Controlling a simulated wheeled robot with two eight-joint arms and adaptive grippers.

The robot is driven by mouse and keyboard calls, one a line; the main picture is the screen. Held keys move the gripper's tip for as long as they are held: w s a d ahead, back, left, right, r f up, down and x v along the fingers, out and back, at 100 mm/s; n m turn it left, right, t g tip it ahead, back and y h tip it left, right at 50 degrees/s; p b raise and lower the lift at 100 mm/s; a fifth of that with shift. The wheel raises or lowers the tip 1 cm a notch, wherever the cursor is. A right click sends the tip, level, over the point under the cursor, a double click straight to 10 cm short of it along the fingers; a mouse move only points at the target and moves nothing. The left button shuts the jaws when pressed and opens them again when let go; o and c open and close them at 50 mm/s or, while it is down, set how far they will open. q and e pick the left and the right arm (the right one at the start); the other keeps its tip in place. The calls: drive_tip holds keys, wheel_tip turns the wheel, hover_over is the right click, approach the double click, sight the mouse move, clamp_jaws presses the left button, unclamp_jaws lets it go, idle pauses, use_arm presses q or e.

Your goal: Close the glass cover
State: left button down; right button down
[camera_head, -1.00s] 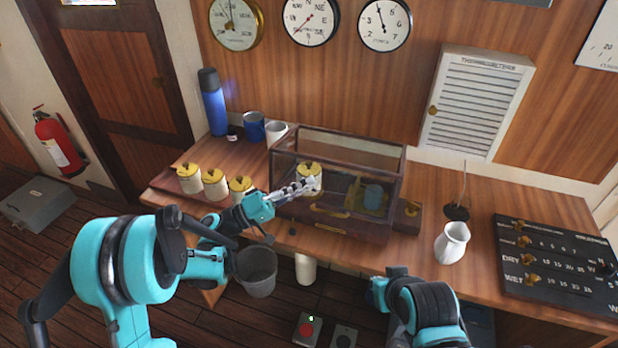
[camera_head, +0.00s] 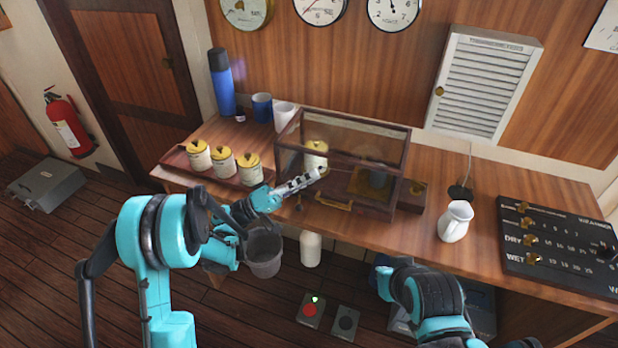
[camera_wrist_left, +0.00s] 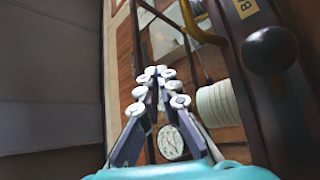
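The glass cover (camera_head: 359,134) is a clear box with a dark wooden frame, part of a display case (camera_head: 375,206) on the desk. How far the cover is open is hard to tell. A brass handle (camera_head: 334,203) is on the case's front. My left gripper (camera_head: 320,173) is at the front left of the case, above the handle, its fingers together. In the left wrist view the fingertips (camera_wrist_left: 160,74) meet with nothing seen between them, close to dark frame bars; contact is unclear. My right gripper is not visible; only my right arm shows at the bottom.
Several lidded jars (camera_head: 222,161) stand on a tray left of the case, mugs (camera_head: 262,106) and a blue flask (camera_head: 221,82) behind them. A white jug (camera_head: 455,221) and a dark board (camera_head: 556,247) are to the right.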

use_arm(q)
drive_tip(key=shift+w, duration=0.1)
drive_tip(key=v, duration=1.2)
drive_tip(key=d+y, duration=0.1)
drive_tip(key=d+r+n+y, duration=0.1)
drive_tip(key=d+y, duration=0.1)
drive_tip(key=d+n+y, duration=0.1)
drive_tip(key=y, duration=0.1)
drive_tip(key=shift+d+r, duration=0.3)
drive_tip(key=shift+d, duration=0.1)
drive_tip(key=s+a+f+t+y, duration=0.1)
drive_tip(key=s+a+f+y, duration=0.1)
drive_tip(key=s+a+y, duration=0.5)
drive_tip(key=s+a+f+y, duration=0.1)
drive_tip(key=s+a+y, duration=0.6)
drive_tip(key=s+y, duration=0.3)
drive_tip(key=s, duration=0.3)
drive_tip(key=shift+s+f+n+t, duration=0.4)
